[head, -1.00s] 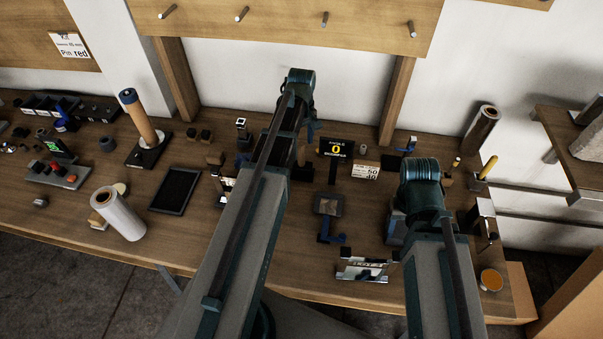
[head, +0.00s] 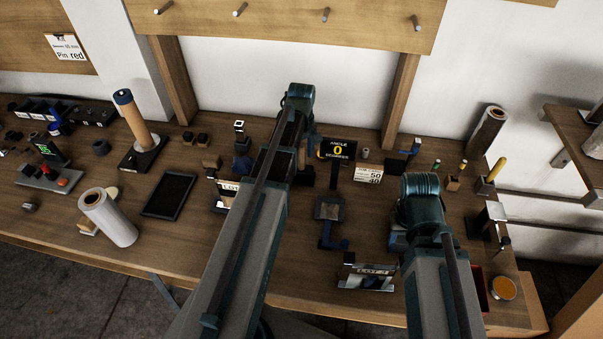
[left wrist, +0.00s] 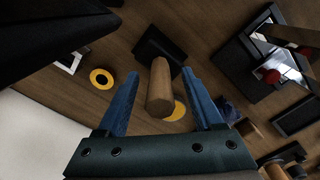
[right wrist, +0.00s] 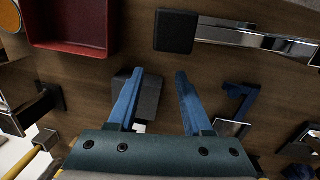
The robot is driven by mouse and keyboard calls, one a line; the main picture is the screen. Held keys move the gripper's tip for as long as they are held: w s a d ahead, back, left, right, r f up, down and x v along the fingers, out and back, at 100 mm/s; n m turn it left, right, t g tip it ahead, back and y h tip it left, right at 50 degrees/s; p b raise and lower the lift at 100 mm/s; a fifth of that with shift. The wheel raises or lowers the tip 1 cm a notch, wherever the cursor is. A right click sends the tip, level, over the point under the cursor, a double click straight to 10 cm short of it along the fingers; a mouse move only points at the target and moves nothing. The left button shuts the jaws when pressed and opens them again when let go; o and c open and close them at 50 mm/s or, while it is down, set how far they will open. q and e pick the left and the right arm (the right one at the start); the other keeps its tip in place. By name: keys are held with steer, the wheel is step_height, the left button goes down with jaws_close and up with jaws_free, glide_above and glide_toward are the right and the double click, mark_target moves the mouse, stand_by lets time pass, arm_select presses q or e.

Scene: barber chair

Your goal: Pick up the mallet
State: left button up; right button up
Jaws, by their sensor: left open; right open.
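What looks like the mallet shows in the left wrist view, with a round wooden handle (left wrist: 160,92) pointing up toward the camera and a black block-shaped head (left wrist: 157,46) at its far end on the bench. My left gripper (left wrist: 160,73) is open, its blue fingers on either side of the handle with gaps to both sides. In the head view my left arm hides most of this spot. My right gripper (right wrist: 160,72) is open and empty above the bench, with a dark grey block (right wrist: 150,98) below and partly behind its left finger.
A black angle display (head: 337,149) stands just right of my left arm. Yellow-ringed discs (left wrist: 102,78) lie near the mallet. A red tray (right wrist: 75,48) and a chrome bar with a black end (right wrist: 174,31) lie near my right gripper. A wooden peg rail (head: 290,22) hangs above.

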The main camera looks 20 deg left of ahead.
mark_target(301, 146)
arm_select(q)
jaws_close()
steer(key=shift+r, duration=0.25)
stand_by(0.3)
step_height(301, 146, up, 2)
steer(key=p, duration=0.2)
steer(key=shift+p, duration=0.3)
steer(key=shift+s+r+p, duration=0.1)
steer(key=shift+r+p, duration=0.7)
steer(key=shift+r, duration=0.1)
steer(key=s+d, duration=0.1)
steer(key=s, duration=1.4)
steer(key=shift+s+r+p, duration=0.4)
